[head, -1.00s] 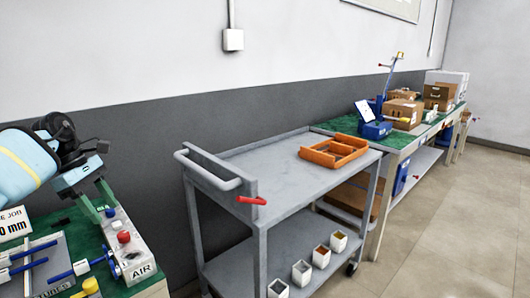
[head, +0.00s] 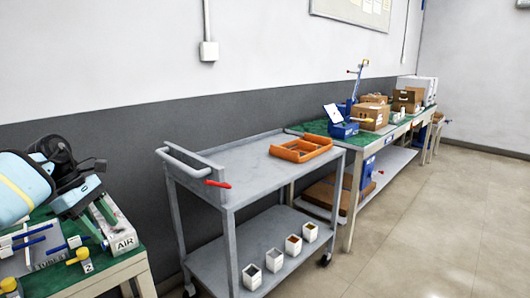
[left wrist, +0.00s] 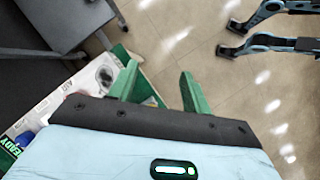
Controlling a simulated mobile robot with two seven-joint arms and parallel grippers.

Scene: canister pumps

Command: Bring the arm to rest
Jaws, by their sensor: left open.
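My left gripper (head: 98,213) hangs at the left of the head view, in front of the white AIR box (head: 123,240) on the green bench. Its green fingers are apart, with nothing between them. The gripper and arm hide part of the AIR box in the head view. My right gripper is not seen.
A grey cart (head: 262,172) stands right of the bench, with an orange tray (head: 300,149) on top and several small white bins below. A second green-topped bench (head: 382,133) with boxes stands beyond. Open floor (head: 440,230) lies at the right.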

